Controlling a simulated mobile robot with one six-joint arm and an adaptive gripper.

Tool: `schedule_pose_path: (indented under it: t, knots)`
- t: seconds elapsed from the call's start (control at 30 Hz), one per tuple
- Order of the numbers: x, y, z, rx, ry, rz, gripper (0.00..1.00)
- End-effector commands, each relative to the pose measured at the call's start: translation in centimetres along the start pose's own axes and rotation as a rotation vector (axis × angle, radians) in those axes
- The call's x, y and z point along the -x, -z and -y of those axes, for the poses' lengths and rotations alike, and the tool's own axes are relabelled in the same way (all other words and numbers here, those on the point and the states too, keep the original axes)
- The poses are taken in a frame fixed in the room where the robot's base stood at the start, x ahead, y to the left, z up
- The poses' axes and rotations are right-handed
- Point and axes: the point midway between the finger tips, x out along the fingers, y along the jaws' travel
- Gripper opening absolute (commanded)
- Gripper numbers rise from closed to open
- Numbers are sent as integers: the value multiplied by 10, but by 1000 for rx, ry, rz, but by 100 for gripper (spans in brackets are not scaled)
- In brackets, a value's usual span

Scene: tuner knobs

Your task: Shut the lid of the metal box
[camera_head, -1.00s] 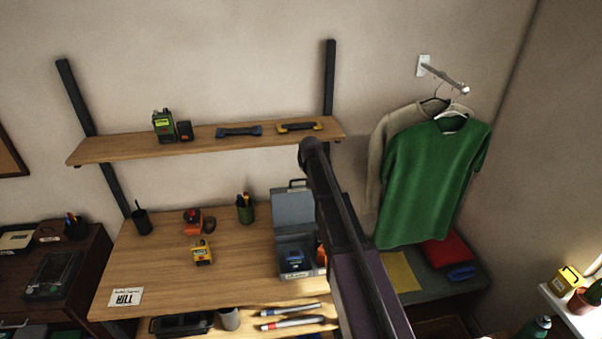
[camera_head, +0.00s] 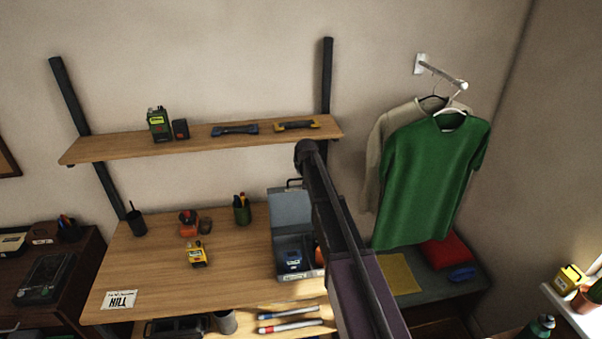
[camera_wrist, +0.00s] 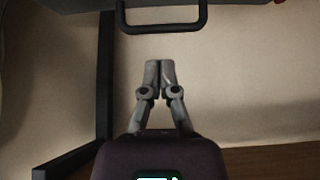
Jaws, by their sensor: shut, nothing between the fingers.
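The grey metal box (camera_head: 284,272) stands at the right end of the wooden bench, its lid (camera_head: 290,207) raised upright at the back. A dark handle (camera_head: 294,183) shows on the lid's top edge. A blue item (camera_head: 293,261) lies inside the box. My arm crosses in front of the box's right side and hides part of it; my gripper is not visible in the head view. In the wrist view my gripper (camera_wrist: 160,66) is shut and empty. A dark U-shaped handle (camera_wrist: 162,30), seemingly the lid's, lies just beyond the fingertips, apart from them.
The bench (camera_head: 235,278) holds a yellow device (camera_head: 197,254), a red-orange device (camera_head: 188,223) and a green pen cup (camera_head: 242,210). A wall shelf (camera_head: 215,143) runs above. Shirts (camera_head: 435,180) hang to the right. The bench middle is mostly clear.

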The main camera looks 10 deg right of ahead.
Motion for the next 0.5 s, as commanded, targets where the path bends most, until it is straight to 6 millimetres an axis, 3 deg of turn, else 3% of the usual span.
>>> schedule_pose_path:
  t: [0.5]
  knots:
    - [-50, -1, 1, 0, 0, 0, 0]
